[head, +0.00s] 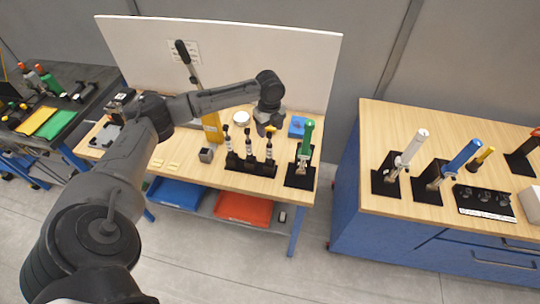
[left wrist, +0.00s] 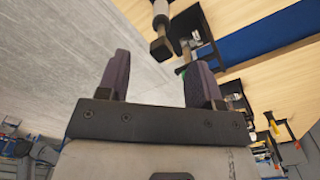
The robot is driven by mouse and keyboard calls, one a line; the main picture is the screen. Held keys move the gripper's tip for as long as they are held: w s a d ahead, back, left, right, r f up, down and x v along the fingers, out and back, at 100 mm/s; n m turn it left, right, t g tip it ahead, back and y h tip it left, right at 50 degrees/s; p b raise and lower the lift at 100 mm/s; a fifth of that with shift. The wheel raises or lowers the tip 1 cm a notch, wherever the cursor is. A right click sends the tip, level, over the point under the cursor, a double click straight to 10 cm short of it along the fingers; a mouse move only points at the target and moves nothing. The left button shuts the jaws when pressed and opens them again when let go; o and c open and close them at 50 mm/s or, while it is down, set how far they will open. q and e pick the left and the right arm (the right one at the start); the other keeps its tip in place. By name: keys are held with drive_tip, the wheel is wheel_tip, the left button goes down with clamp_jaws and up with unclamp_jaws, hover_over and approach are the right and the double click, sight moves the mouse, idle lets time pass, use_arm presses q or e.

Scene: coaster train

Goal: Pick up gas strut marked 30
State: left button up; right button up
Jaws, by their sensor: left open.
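Several slim struts with dark and pale bodies and yellow parts stand upright in a black rack (head: 250,166) on the middle wooden bench. Among them are a left strut (head: 227,138), a middle strut (head: 248,142) and a right strut (head: 269,147). No number is legible, so I cannot tell which is marked 30. My left gripper (head: 267,128) is over the bench, close behind the right strut in the picture. In the left wrist view its two fingers (left wrist: 158,78) are apart with nothing between them. A dark-and-silver rod (left wrist: 160,28) shows beyond the fingertips. My right gripper is not in view.
A green-handled tool (head: 305,138) stands on a black base right of the rack. A small grey block (head: 206,155) and a blue block (head: 298,126) are nearby. A white board (head: 300,65) backs the bench. A second bench (head: 400,205) holds more tools at right.

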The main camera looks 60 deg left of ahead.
sight(269, 133)
use_arm(q)
drive_tip(key=shift+a+f+p, duration=0.15)
drive_tip(key=shift+f+p, duration=0.2)
drive_tip(key=shift+f, duration=2.6)
clamp_jaws()
drive_tip(key=shift+r, duration=0.1)
